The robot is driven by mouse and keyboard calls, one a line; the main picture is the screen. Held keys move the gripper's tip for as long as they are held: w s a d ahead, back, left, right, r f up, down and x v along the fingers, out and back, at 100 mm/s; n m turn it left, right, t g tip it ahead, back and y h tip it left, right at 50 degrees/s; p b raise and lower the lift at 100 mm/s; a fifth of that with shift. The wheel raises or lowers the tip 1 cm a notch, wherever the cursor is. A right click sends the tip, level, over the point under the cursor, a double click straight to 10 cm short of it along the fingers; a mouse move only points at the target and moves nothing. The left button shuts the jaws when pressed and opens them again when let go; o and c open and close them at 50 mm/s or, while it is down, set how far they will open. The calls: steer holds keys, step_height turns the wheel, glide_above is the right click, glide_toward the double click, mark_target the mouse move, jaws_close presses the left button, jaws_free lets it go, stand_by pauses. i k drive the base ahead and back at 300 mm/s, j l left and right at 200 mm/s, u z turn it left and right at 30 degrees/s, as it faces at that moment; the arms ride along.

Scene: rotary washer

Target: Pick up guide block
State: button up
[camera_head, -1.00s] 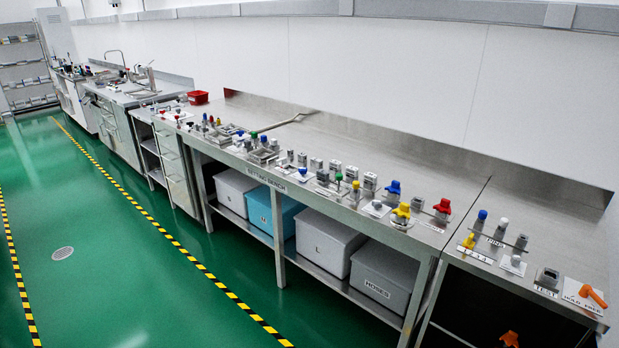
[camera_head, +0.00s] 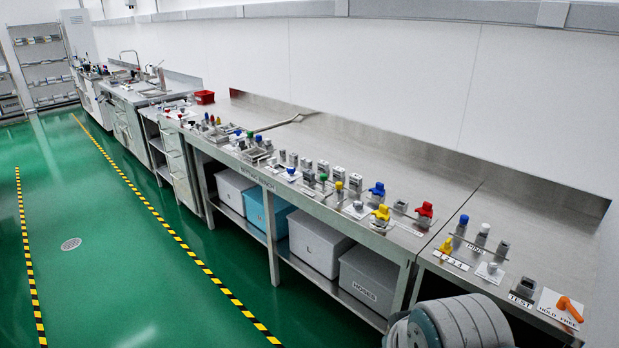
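I cannot tell which piece is the guide block. Several small grey metal blocks stand in a row along the front part of the steel setting bench (camera_head: 380,160), one of them a grey block (camera_head: 355,182) near the middle. Coloured knob-topped pieces stand among them, such as a blue one (camera_head: 377,192), a yellow one (camera_head: 381,215) and a red one (camera_head: 424,211). A rounded grey part of my own arm shows at the bottom right, in front of the bench. My gripper's fingers are not in view.
Under the bench are grey bins (camera_head: 368,278) and a blue bin (camera_head: 262,212). A right-hand bench section carries pins and an orange handle (camera_head: 570,309). The green floor (camera_head: 120,270) on the left is clear.

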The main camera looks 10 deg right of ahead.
mark_target(308, 174)
steer(key=i+j, duration=0.2)
steer(key=i, duration=0.35)
steer(key=i+j, duration=0.15)
steer(key=i, duration=0.35)
steer(key=i+j, duration=0.2)
steer(key=i, duration=0.35)
steer(key=i+j, duration=0.15)
steer(key=i, duration=0.4)
